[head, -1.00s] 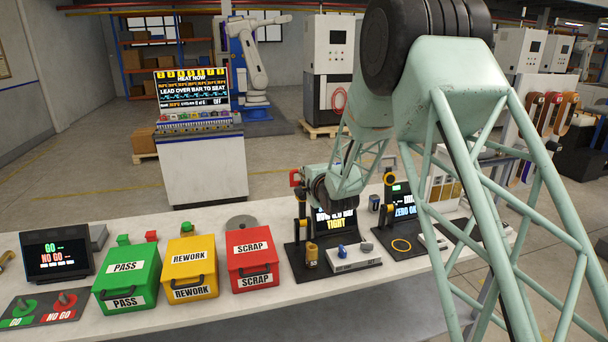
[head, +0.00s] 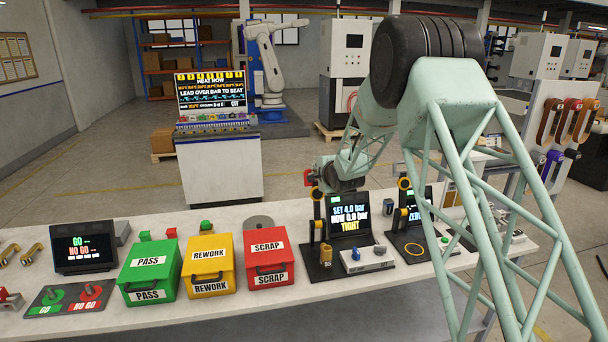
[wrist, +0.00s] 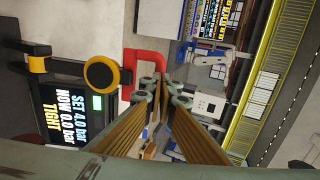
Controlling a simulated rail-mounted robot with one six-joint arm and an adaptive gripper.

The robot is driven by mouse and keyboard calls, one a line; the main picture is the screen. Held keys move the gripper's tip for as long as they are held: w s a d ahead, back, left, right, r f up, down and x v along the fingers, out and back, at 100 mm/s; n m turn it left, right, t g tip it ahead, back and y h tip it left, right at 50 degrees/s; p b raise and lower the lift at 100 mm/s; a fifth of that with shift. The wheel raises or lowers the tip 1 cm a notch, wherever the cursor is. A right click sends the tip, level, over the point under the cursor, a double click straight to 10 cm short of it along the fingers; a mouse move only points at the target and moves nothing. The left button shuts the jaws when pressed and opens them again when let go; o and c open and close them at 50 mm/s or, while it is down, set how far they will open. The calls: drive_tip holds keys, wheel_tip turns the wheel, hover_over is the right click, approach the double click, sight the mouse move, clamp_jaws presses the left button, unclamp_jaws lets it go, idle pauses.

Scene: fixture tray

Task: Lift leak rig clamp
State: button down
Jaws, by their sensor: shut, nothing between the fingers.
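The leak rig clamp is a black and yellow post and arm (head: 317,194) with a red handle (head: 309,178), at the left of the leak rig. In the head view my wrist covers the fingers. The rig screen (head: 350,219) reads SET 4.0 bar, NOW 0.0 bar, TIGHT.
A brass part (head: 326,255) and a grey block with a blue knob (head: 366,259) are at the rig's front. The red SCRAP box (head: 268,245) stands to its left. A second rig with a yellow ring (head: 415,249) stands to its right.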

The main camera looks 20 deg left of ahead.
drive_tip(key=shift+w+r, duration=0.1)
idle(0.6)
drive_tip(key=shift+d, duration=0.15)
drive_tip(key=r+b+v, duration=0.1)
drive_tip(key=b+v, duration=0.1)
drive_tip(key=v, duration=1.1)
drive_tip(key=shift+r, duration=0.2)
idle(0.6)
